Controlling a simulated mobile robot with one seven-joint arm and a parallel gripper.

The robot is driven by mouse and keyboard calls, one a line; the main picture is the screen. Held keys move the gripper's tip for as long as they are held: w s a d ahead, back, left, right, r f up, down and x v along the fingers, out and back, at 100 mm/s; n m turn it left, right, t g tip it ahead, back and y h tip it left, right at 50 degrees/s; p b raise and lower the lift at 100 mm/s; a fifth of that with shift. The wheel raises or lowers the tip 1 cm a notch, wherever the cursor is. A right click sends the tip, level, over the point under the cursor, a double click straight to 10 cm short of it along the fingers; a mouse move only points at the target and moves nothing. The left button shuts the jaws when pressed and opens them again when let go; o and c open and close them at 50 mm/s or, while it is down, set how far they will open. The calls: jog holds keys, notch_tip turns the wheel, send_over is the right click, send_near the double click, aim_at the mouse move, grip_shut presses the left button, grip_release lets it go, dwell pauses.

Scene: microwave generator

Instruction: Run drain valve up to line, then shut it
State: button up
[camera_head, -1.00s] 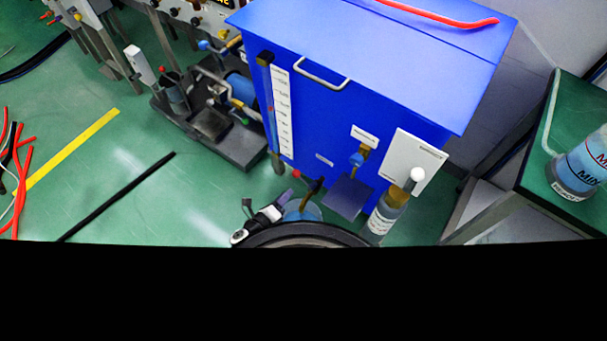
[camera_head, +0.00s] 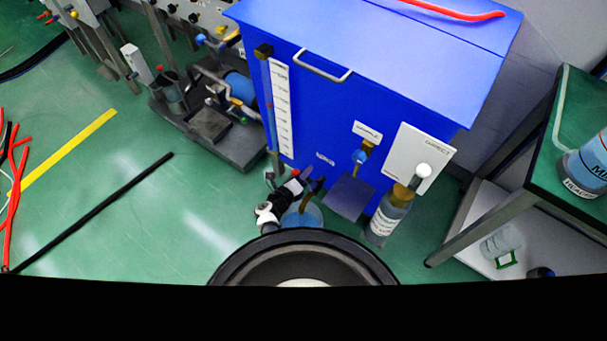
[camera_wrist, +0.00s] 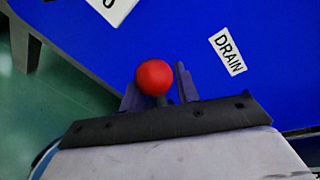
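The drain valve's red ball knob (camera_wrist: 153,78) stands between the two dark fingers of my gripper (camera_wrist: 160,90) in the wrist view. The fingers are apart, with a gap on the knob's right side. Contact on the left cannot be told. The DRAIN label (camera_wrist: 228,53) is on the blue tank wall to the right. In the head view my gripper (camera_head: 303,184) is low at the front of the blue tank (camera_head: 345,110). A container of blue liquid (camera_head: 302,216) stands below it, partly hidden, with a brown tube above it. Its line cannot be made out.
A sight gauge with a white scale (camera_head: 281,110) is on the tank front. A bottle (camera_head: 385,219) hangs below a white panel (camera_head: 417,158) to the right. A pump unit (camera_head: 215,120) stands left. A green-topped table (camera_head: 560,150) is at right. The floor at left has a black bar (camera_head: 95,210).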

grip_shut()
jog(key=shift+w+a+n, duration=0.15)
jog(key=shift+n, duration=0.15)
jog(key=shift+w+a+f+n+g+h+b, duration=0.1)
jog(key=shift+f+n+g+h+b, duration=0.1)
jog(key=shift+f+n, duration=0.4)
jog(key=shift+w+a+f+n+g+h+b, duration=0.1)
jog(key=shift+f+n+h+b, duration=0.1)
jog(key=shift+n, duration=0.65)
jog(key=shift+a+f+n+g+h+b, duration=0.1)
jog(key=shift+f+n+h, duration=0.2)
jog(key=shift+n, duration=0.45)
jog(key=shift+a, duration=0.1)
grip_release()
jog(key=shift+f, duration=0.15)
jog(key=shift+s, duration=0.15)
